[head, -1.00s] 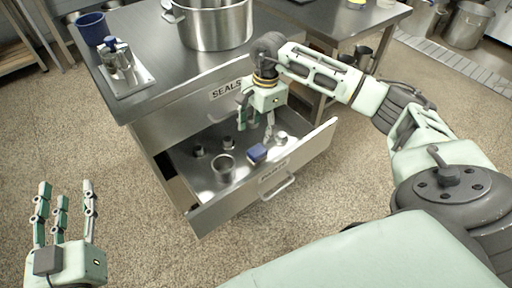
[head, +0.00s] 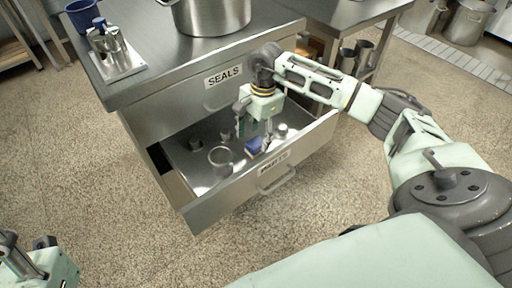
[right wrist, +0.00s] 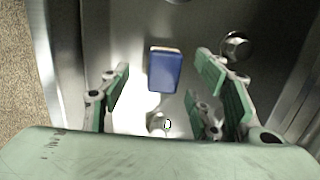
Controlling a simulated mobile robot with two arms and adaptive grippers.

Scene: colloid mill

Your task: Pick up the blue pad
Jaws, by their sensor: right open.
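The blue pad (head: 253,146) lies in the open drawer (head: 205,206), on its metal floor. In the right wrist view the blue pad (right wrist: 165,71) lies ahead of and between the spread green fingers, apart from them. My right gripper (head: 254,130) is open and reaches down into the drawer just over the pad; in the wrist view the gripper (right wrist: 165,85) is empty. My left gripper (head: 35,262) is partly in view at the lower left corner, cut off by the picture edge; its fingers' opening is unclear.
Several small metal parts and a metal cup (head: 222,158) stand in the drawer near the pad. The drawer's front wall and handle (head: 277,181) bound the space. A large pot (head: 210,16), a blue mug (head: 83,14) and a metal tray (head: 117,66) are on the counter above.

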